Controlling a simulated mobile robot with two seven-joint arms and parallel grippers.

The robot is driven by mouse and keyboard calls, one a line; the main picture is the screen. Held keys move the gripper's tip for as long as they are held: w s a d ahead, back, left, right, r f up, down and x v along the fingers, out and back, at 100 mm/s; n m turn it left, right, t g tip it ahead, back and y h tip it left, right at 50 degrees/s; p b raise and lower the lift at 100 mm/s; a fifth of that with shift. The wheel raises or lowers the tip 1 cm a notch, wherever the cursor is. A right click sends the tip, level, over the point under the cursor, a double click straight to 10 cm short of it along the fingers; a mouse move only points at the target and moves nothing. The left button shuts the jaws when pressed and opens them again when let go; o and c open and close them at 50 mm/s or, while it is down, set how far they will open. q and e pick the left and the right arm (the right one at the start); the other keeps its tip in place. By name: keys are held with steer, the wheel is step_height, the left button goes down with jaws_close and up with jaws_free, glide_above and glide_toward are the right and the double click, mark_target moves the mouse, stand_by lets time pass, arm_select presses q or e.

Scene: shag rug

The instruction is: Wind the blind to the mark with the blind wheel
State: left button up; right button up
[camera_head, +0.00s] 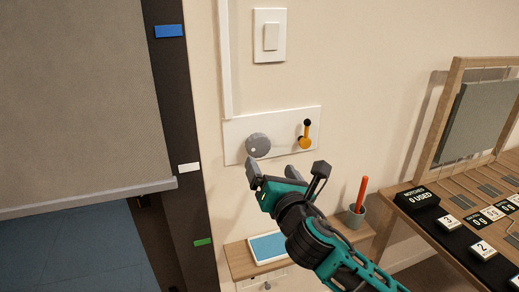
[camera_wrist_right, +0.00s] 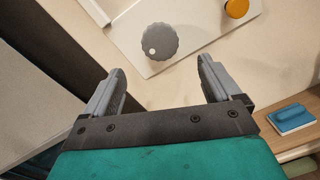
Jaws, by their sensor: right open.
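The blind (camera_head: 80,95) is a grey panel at the left in the head view, its pale bottom bar beside a white marker (camera_head: 189,167) on the dark frame. A blue marker (camera_head: 168,31) is higher and a green marker (camera_head: 203,242) lower. The blind wheel, a grey knob (camera_head: 258,146) with a white dot, is on a white wall plate (camera_head: 290,128); it also shows in the right wrist view (camera_wrist_right: 160,42). My right gripper (camera_head: 286,172) is open and empty, just below the wheel, with its fingers apart from it. My left gripper is not in view.
A yellow crank with a black knob (camera_head: 305,136) is right of the wheel on the same plate. A white switch (camera_head: 270,36) is above. Below are a small shelf (camera_head: 240,262) with a blue pad and a cup (camera_head: 356,214) holding a red stick. A table with number blocks stands right.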

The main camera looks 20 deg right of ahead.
mark_target(259, 148)
steer(key=w, duration=1)
steer(key=shift+d, duration=0.1)
steer(key=shift+c, duration=0.4)
steer(key=shift+c, duration=0.8)
steer(key=c, duration=0.8)
steer(key=shift+c, duration=0.2)
steer(key=shift+m, duration=0.3)
